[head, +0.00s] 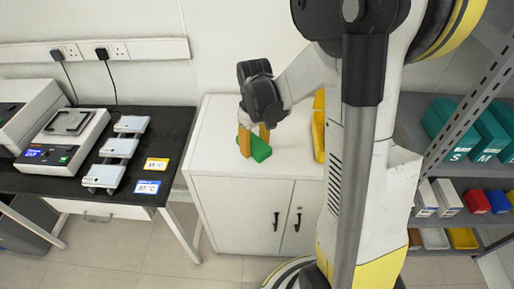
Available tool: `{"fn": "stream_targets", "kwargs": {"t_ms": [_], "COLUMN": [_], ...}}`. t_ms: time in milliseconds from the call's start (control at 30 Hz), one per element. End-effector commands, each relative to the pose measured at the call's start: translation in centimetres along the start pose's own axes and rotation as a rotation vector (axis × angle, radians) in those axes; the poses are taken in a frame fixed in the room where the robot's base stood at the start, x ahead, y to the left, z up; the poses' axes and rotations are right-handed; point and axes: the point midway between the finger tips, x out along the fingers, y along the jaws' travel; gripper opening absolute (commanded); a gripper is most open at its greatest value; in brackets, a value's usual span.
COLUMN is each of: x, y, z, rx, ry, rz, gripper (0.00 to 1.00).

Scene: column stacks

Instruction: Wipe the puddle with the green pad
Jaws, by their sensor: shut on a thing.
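My gripper (254,143) points down over the white cabinet top (217,122), with one orange finger on each side of the green pad. The green pad (261,150) is a small block at or just above the cabinet top, near its front edge. My gripper is shut on it. Whether the pad touches the surface is hard to tell. I cannot make out a puddle; it may be hidden behind my arm or too faint on the white top.
A yellow tray (319,127) stands on the cabinet's right part, partly hidden by my arm. A black table (177,128) with a scale (64,140) and several small grey devices is at left. Shelves with teal boxes (487,133) and small bins are at right.

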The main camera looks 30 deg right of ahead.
Motion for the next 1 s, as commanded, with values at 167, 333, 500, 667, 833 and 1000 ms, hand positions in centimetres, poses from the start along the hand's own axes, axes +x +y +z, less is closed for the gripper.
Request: {"fn": "stream_targets", "kwargs": {"t_ms": [167, 333, 500, 667, 833, 1000], "x": [-1.8, -2.3, -2.2, -2.2, -2.2, -2.2], "y": [-0.2, -0.2, -0.2, -0.2, -0.2, -0.2], "z": [-0.4, -0.6, -0.6, -0.6, -0.6, -0.6], "rx": [0.000, 0.001, 0.001, 0.001, 0.001, 0.000], "ry": [0.000, 0.000, 0.000, 0.000, 0.000, 0.000], "rz": [0.000, 0.000, 0.000, 0.000, 0.000, 0.000], "gripper": [0.16, 0.16, 0.16, 0.16, 0.16, 0.16]}}
